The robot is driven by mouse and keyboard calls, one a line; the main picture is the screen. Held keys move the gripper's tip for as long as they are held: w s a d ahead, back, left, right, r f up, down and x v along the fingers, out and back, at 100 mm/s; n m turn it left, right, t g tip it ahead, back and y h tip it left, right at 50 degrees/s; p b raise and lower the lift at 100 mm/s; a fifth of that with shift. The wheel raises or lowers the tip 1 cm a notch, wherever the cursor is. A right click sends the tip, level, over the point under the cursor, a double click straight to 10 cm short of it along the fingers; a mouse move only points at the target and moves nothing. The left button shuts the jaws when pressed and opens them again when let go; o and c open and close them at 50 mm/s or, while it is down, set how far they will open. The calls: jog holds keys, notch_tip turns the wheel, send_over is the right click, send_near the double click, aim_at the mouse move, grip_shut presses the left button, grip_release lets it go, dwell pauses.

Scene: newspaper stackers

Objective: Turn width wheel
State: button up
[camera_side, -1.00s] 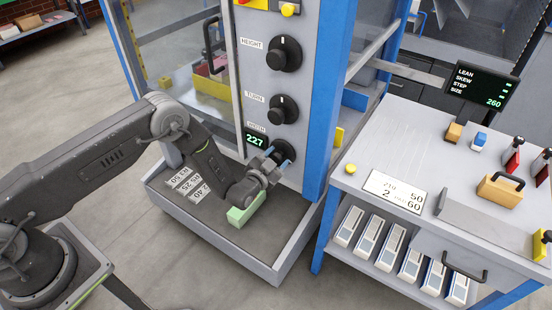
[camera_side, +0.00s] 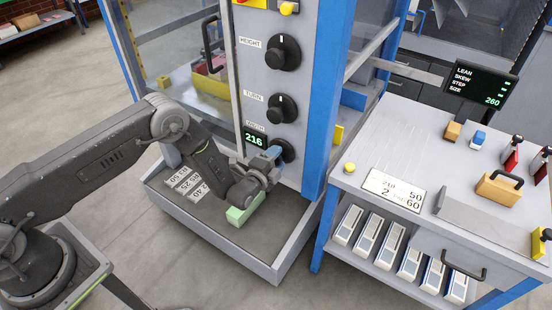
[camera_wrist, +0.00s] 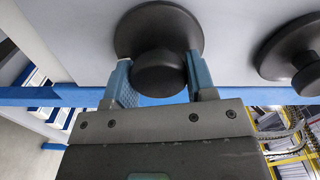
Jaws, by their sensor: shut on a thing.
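The black width wheel (camera_side: 287,150) sits low on the grey panel, below the wheels marked turn and height. My gripper (camera_side: 276,157) is at it and covers part of it in the side view. In the wrist view, the blue fingers of my gripper (camera_wrist: 161,83) are shut on the round knob of the width wheel (camera_wrist: 160,28), one on each side. The green digits of the width display (camera_side: 255,141) read 216.
The turn wheel (camera_side: 282,108) and height wheel (camera_side: 283,52) are above. A green block (camera_side: 240,213) and marked plates (camera_side: 186,184) lie on the tray (camera_side: 262,270) below. A bench (camera_side: 410,150) stands to the right, its screen (camera_side: 480,87) showing 260.

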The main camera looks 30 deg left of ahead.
jog(key=m, duration=0.5)
jog(key=shift+f+m, duration=0.15)
jog(key=shift+m, duration=0.25)
dwell(0.4)
jog(key=o, duration=0.9)
jog(key=s, duration=1.4)
jog(key=shift+w, duration=0.1)
